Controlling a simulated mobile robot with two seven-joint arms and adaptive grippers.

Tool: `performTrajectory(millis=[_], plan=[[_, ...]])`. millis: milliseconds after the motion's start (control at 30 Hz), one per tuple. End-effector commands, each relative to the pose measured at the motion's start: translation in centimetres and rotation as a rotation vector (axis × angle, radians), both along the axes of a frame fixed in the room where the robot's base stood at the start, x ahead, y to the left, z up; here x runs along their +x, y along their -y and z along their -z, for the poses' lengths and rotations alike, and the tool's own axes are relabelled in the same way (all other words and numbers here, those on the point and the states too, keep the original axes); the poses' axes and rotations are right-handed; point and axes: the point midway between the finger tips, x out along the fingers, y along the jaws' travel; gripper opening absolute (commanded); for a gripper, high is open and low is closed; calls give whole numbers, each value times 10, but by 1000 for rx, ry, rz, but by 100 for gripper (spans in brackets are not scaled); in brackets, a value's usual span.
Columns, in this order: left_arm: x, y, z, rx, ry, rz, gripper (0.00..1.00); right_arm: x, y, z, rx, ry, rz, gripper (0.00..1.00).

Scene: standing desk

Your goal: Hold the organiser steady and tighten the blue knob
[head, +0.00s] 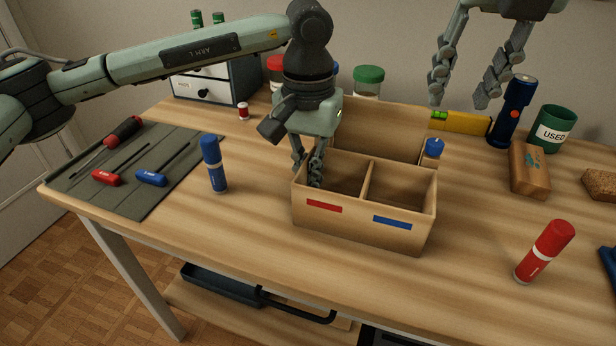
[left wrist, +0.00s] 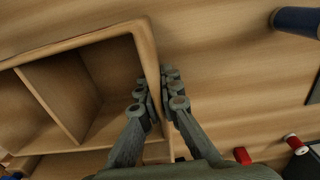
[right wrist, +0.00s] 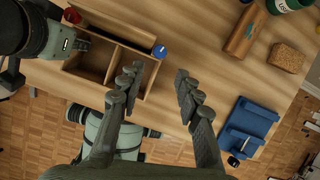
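The wooden organiser (head: 392,238) stands on the desk, with two open compartments, a red label and a blue label on its front. The blue knob (head: 435,147) is at its right rear; it also shows in the right wrist view (right wrist: 160,52). A red knob (right wrist: 72,15) shows by the organiser's other end in the right wrist view. My left gripper (head: 310,180) straddles the organiser's left wall, one finger inside and one outside, closed on it in the left wrist view (left wrist: 157,95). My right gripper (head: 465,100) is open and empty, raised above the desk behind the knob in the picture.
A yellow level (head: 465,122), dark blue torch (head: 512,112), green USED cup (head: 552,130) and brown block (head: 530,170) stand right of the knob. A red tube (head: 545,252) stands at front right, a blue tube (head: 214,165) at left. Screwdrivers lie on a mat (head: 150,203).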

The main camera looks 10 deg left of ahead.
Motion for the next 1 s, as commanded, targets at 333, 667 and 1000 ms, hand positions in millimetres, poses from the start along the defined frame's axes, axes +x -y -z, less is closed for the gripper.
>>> performTrajectory(millis=[333,667,1000], plan=[[0,0,0,0,1,0,0,-1,0,2,2,-12,-12,42],[0,0,0,-1,1,0,0,-27,6,61,165,-316,-481,42],[0,0,-1,-1,1,0,0,-57,14,92,705,-303,-1090,42]])
